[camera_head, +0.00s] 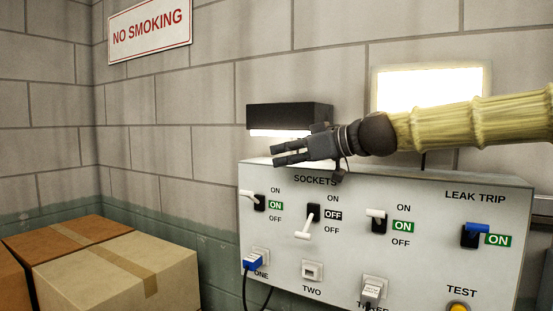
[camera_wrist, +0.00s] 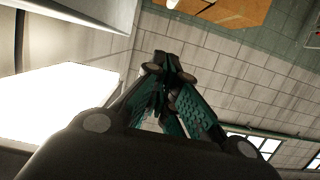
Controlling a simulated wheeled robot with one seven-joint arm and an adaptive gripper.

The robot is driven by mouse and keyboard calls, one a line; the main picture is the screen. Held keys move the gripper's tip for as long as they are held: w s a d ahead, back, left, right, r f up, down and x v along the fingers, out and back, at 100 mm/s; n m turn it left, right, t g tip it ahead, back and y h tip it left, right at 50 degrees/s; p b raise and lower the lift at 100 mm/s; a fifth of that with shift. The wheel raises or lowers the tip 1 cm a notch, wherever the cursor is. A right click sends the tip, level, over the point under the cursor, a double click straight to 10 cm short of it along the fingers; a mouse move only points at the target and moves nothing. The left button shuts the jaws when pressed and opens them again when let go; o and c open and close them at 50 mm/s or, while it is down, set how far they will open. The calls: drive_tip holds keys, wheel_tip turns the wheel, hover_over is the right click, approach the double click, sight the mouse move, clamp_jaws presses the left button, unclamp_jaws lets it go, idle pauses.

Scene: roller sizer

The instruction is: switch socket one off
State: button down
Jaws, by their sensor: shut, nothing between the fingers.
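The socket one switch (camera_head: 253,199) is at the left of the grey panel (camera_head: 388,272). Its white lever points left and slightly up, and the green label beside it reads ON. A blue plug (camera_head: 253,262) sits in socket one below it. My gripper (camera_head: 273,156) is at the panel's top edge, above and slightly right of that switch and apart from it, fingers pointing left. In the wrist view my gripper (camera_wrist: 169,72) has its fingertips together with nothing held. I cannot make out the switch for certain in the wrist view.
The socket two switch (camera_head: 309,220) is down at OFF. The socket three switch (camera_head: 378,220) and blue leak trip switch (camera_head: 473,234) show ON. A dark lamp (camera_head: 285,115) and lit panel (camera_head: 432,87) are behind my arm. Cardboard boxes (camera_head: 115,275) stand at left.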

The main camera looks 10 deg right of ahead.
drive_tip(key=p+x, duration=0.1)
drive_tip(key=x, duration=0.3)
drive_tip(key=p+x, duration=0.1)
drive_tip(key=x, duration=0.4)
drive_tip(key=shift+w+f, duration=0.2)
drive_tip(key=shift+w, duration=0.25)
drive_tip(key=shift+s+f+p, duration=0.45)
drive_tip(key=shift+f+p, duration=0.1)
drive_tip(key=shift+f, duration=0.2)
drive_tip(key=shift+s+f, duration=0.1)
drive_tip(key=shift+f, duration=0.2)
drive_tip(key=shift+w+f, duration=0.3)
drive_tip(key=shift+f, duration=0.55)
drive_tip(key=shift+s+r, duration=0.1)
drive_tip(key=shift+s, duration=0.1)
drive_tip(key=shift+w, duration=0.1)
